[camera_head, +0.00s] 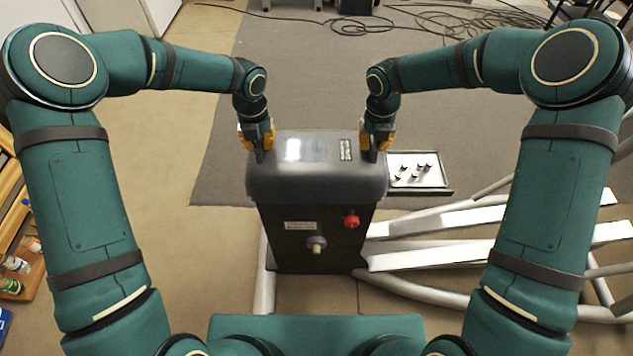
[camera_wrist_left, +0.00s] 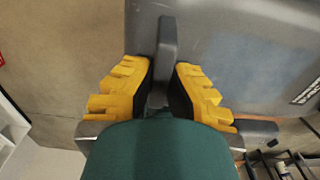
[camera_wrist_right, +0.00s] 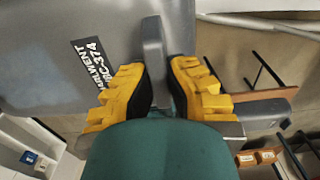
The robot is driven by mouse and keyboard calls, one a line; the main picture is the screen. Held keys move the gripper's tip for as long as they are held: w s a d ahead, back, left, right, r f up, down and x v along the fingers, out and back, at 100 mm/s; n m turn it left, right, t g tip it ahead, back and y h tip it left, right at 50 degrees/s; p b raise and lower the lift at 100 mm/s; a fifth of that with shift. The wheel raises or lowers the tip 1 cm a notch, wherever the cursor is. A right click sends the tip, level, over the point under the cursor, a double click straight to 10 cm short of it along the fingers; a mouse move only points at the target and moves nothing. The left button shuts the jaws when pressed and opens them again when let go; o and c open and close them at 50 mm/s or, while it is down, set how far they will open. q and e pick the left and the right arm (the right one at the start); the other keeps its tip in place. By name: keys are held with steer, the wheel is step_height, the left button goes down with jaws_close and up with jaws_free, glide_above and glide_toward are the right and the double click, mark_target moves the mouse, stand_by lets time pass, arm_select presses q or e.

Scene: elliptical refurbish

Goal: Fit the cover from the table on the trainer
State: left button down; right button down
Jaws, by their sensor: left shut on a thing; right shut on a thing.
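The grey cover (camera_head: 318,178) sits directly above the dark box of the trainer (camera_head: 290,255) in the head view, roughly level and lined up with it. I cannot tell whether it is seated or slightly raised. My left gripper (camera_head: 259,154) is shut on a grey tab at the cover's left side; the tab (camera_wrist_left: 164,60) shows between the yellow fingers in the left wrist view. My right gripper (camera_head: 372,153) is shut on the matching right tab (camera_wrist_right: 153,55). A black label (camera_wrist_right: 92,65) lies on the cover near the right gripper. The cover hides the box's top.
The trainer's front has a red knob (camera_head: 351,221) and a pale knob (camera_head: 316,243). Its white tubular frame (camera_head: 440,247) spreads to the right. A tray (camera_head: 418,170) with several small parts is right of the cover. A wooden shelf with bottles (camera_head: 18,265) stands at far left.

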arm_select(q)
steer(key=c, duration=1.1)
jaws_free()
steer(key=shift+c, duration=0.2)
arm_select(e)
steer(key=c, duration=1.1)
jaws_free()
steer(key=shift+c, duration=0.2)
arm_select(q)
steer(key=shift+r, duration=0.15)
arm_select(e)
steer(key=shift+r, duration=0.1)
arm_select(q)
step_height(320, 180, up, 12)
arm_select(e)
step_height(320, 180, up, 12)
arm_select(q)
steer(key=shift+s, duration=0.1)
arm_select(e)
steer(key=shift+s, duration=0.1)
